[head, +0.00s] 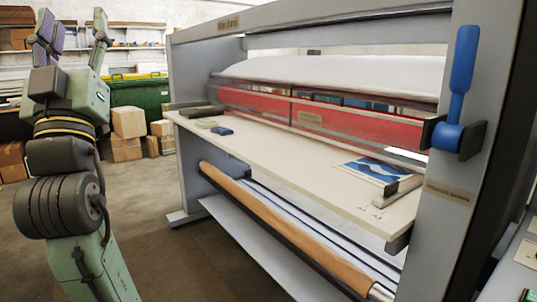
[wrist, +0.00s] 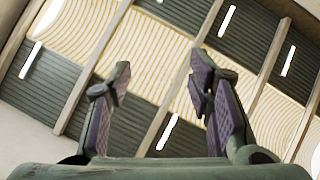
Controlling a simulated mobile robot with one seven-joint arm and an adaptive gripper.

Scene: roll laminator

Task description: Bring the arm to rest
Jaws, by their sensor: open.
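My arm stands raised at the left of the head view, with my gripper (head: 72,38) at its top, pointing up. The gripper is open and empty, its fingers well apart. In the wrist view my gripper (wrist: 160,85) shows two purple-padded fingers spread against the ceiling (wrist: 165,60), with nothing between them. The arm is to the left of the roll laminator (head: 300,120) and apart from it in the picture.
The laminator's feed table (head: 280,165) carries a blue-and-white print (head: 372,172) and small items. A blue lever (head: 463,80) is upright on the right frame post. Cardboard boxes (head: 128,122) and a green container (head: 140,95) stand behind. The floor between arm and laminator is clear.

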